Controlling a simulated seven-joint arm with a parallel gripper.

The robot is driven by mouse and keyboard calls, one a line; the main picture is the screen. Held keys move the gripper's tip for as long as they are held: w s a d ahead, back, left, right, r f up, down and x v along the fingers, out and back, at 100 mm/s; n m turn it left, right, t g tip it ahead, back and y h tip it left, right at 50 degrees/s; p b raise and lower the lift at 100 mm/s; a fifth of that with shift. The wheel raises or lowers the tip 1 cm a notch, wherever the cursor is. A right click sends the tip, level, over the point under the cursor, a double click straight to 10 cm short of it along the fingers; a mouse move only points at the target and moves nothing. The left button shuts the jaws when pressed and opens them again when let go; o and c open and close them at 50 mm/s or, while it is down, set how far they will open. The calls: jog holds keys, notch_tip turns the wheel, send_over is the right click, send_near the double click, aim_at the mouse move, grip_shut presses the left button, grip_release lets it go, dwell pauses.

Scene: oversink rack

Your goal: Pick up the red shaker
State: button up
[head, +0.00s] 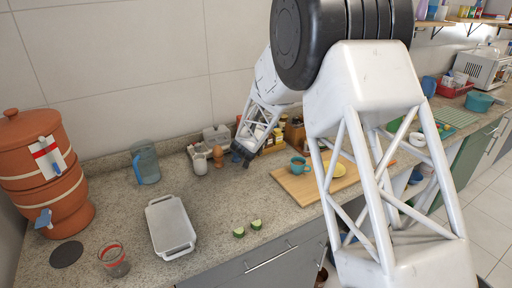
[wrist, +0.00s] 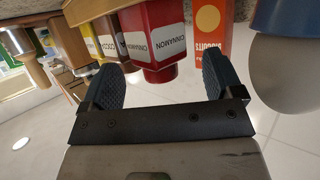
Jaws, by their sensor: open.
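In the wrist view, the red shaker (wrist: 165,38) has white labels reading CINNAMON and shows between the two dark, ribbed fingers of my gripper (wrist: 160,66). The gripper is open, with a finger on either side of the shaker's near end and no clear contact. In the head view, my gripper (head: 241,152) is low over the counter by a group of small jars at the wall. I cannot clearly make out the red shaker in that view.
An orange-red container (wrist: 209,28) and brown and yellow containers (wrist: 104,42) flank the shaker closely. In the head view, a cutting board (head: 300,188) with a teal mug (head: 299,166) lies right of the gripper. A white tray (head: 170,227) stands left; counter between is mostly clear.

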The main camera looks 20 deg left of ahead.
jog(key=shift+c, duration=0.3)
jog(key=c, duration=1)
jog(key=shift+o, duration=0.2)
jog(key=shift+r, duration=0.1)
jog(key=shift+r, duration=0.8)
notch_tip(320, 180, up, 2)
jog(key=shift+s, duration=0.1)
jog(key=s+d, duration=0.3)
jog(key=s, duration=0.4)
jog(key=s+d+r, duration=0.1)
jog(key=s+d, duration=0.3)
jog(key=s, duration=0.3)
jog(key=shift+d+r, duration=0.1)
jog(key=shift+d+r, duration=0.1)
